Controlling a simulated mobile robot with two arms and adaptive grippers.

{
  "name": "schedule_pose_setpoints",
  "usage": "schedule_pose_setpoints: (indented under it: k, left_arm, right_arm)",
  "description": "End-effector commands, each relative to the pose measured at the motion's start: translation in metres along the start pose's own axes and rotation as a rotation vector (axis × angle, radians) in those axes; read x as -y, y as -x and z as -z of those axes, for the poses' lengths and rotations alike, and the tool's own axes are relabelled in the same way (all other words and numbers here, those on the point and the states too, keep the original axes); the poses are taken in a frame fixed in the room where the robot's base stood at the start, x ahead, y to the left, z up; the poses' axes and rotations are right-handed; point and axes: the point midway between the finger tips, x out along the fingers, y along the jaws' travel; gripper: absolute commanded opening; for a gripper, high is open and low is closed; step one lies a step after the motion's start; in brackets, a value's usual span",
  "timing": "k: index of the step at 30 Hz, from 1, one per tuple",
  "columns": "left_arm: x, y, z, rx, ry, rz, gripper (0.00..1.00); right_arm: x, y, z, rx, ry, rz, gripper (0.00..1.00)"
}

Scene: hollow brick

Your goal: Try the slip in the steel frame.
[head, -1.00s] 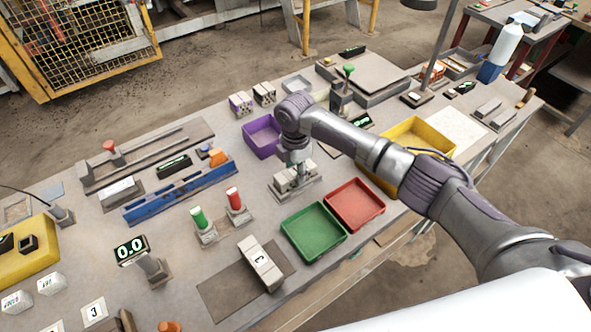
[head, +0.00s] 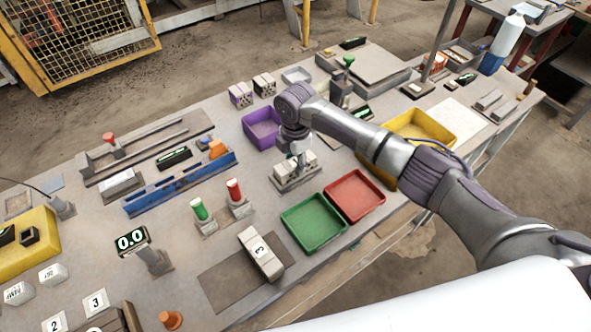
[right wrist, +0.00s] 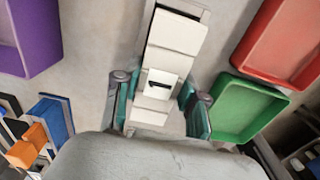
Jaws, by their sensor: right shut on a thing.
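The steel frame (head: 296,184) stands on the bench left of the red tray, with pale blocks in it; my arm partly covers it in the head view. My right gripper (head: 299,157) points down over the frame. In the right wrist view its teal fingers (right wrist: 155,95) are closed on a pale slip (right wrist: 159,101), in line with white blocks (right wrist: 175,35) in the frame channel. Whether the slip is seated in the frame or just above it I cannot tell. My left gripper is not in view.
A green tray (head: 290,243) and a red tray (head: 329,205) lie close by in front and to the right. A purple bin (head: 247,133) is behind left. A labelled brick (head: 262,268) and red and green handles (head: 234,183) stand nearer the front.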

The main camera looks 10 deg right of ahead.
Motion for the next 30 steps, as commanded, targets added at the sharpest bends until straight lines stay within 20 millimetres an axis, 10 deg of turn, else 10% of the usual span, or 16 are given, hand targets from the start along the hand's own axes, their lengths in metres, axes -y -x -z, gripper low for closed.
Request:
schedule_pose_setpoints:
  k: [30]
  left_arm:
    - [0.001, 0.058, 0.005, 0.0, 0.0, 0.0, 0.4]
  right_arm:
    - [0.0, 0.059, 0.0, -0.001, 0.0, -0.001, 0.0]
